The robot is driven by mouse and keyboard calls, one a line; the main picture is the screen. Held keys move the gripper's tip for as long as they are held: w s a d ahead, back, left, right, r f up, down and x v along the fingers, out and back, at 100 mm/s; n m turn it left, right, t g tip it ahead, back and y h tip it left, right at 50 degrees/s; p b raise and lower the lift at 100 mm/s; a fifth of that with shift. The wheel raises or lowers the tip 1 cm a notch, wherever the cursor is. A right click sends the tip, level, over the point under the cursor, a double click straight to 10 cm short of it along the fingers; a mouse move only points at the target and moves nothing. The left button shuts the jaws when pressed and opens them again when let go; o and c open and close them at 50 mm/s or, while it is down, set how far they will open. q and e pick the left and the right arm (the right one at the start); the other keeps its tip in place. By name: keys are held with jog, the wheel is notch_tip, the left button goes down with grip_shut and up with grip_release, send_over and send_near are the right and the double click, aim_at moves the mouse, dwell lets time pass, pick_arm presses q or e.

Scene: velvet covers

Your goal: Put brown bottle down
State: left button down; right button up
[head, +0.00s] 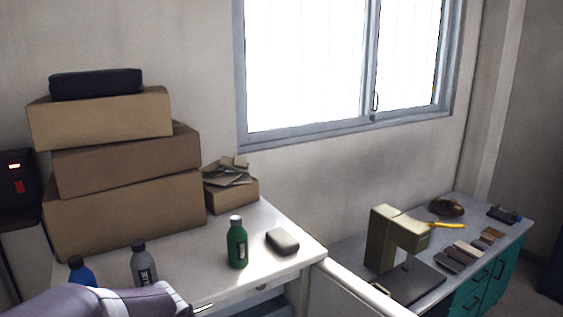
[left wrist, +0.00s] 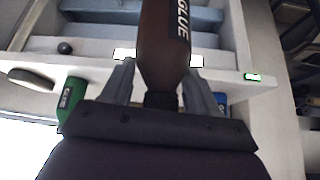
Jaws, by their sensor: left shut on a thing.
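A brown bottle (left wrist: 165,50) with a dark label reading GLUE is held between the two grey fingers of my left gripper (left wrist: 160,82) in the left wrist view. The gripper is shut on it near its narrow neck and dark cap. The bottle's far end runs out of the picture. In the head view only part of my left arm shows at the bottom left; the brown bottle and the fingers are not visible there. I cannot tell whether the bottle touches a surface. My right gripper is in neither view.
A white table (head: 208,268) carries a green bottle (head: 237,245), grey bottle (head: 143,268), blue bottle (head: 80,271), grey rounded block (head: 283,242) and stacked cardboard boxes (head: 125,210). White tabletop shows between the grey and green bottles. A lower bench (head: 345,247) with a stand is right.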

pick_arm(q)
jog(key=w+d+f+m+h+b, duration=0.1)
jog(key=w+f+b, duration=0.1)
jog(key=f+b, duration=0.8)
jog(key=w+d+f+m+h+b, duration=0.1)
jog(key=f+b, duration=0.9)
jog(key=f, duration=1.8)
jog(key=shift+w+d+f+m+t+b, duration=0.15)
jog(key=shift+w+f+m+t+b, duration=0.2)
jog(key=shift+w+m, duration=0.6)
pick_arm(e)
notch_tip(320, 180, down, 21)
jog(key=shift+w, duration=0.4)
pick_arm(q)
jog(key=shift+w+f, duration=0.1)
jog(key=shift+w, duration=0.05)
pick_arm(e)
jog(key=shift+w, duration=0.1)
pick_arm(q)
jog(key=shift+m+h, duration=0.3)
jog(key=shift+m, duration=0.05)
